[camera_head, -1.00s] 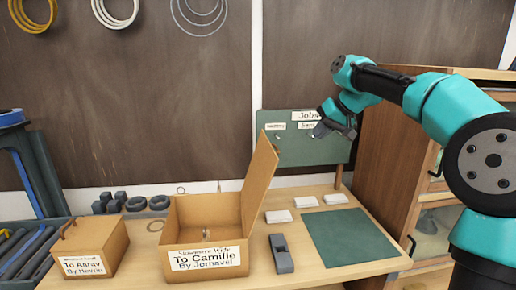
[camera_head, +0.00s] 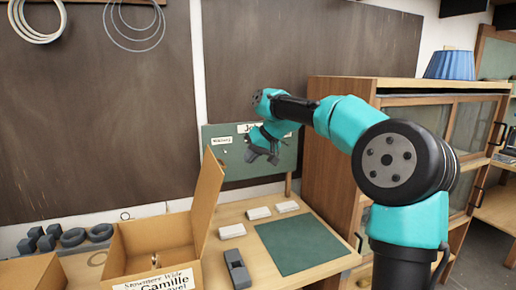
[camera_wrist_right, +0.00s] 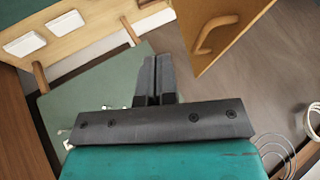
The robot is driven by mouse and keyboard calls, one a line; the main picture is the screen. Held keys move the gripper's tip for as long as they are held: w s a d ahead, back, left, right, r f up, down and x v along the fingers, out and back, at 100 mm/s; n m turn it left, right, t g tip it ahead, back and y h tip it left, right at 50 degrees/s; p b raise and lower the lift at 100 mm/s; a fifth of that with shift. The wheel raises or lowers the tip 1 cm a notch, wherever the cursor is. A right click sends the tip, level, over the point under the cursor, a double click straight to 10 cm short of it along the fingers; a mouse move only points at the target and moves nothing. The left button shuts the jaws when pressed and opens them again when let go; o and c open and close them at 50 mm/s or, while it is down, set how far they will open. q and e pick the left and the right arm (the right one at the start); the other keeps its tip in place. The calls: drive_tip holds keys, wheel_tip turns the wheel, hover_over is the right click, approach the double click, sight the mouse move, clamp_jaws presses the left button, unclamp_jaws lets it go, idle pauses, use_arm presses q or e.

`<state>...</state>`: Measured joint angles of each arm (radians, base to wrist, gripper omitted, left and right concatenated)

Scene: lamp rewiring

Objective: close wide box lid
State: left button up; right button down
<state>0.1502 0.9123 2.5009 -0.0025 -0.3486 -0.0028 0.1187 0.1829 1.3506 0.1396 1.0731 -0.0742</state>
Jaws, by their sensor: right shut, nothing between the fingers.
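In the right wrist view a wooden panel with a curved handle (camera_wrist_right: 215,35), apparently the lid, shows at upper right, apart from my fingers. My right gripper (camera_head: 262,156) is shut and empty, to the right of the lid and in front of the green board. Its fingers also show in the wrist view (camera_wrist_right: 155,75). My left gripper is out of view.
A green mat (camera_head: 300,247), white blocks (camera_head: 258,213) and a grey tool (camera_head: 237,268) lie right of the box. The smaller box (camera_head: 35,272) is at the lower left edge. The green board (camera_head: 230,165) stands behind. A wooden cabinet (camera_head: 330,150) stands at the right.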

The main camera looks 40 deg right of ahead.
drive_tip(key=w+a, duration=0.1)
drive_tip(key=a+f, duration=0.1)
drive_tip(key=a, duration=0.1)
drive_tip(key=w+a, duration=0.1)
drive_tip(key=shift+w+a+f, duration=0.3)
drive_tip(key=shift+a+f, duration=0.05)
drive_tip(key=shift+a, duration=0.05)
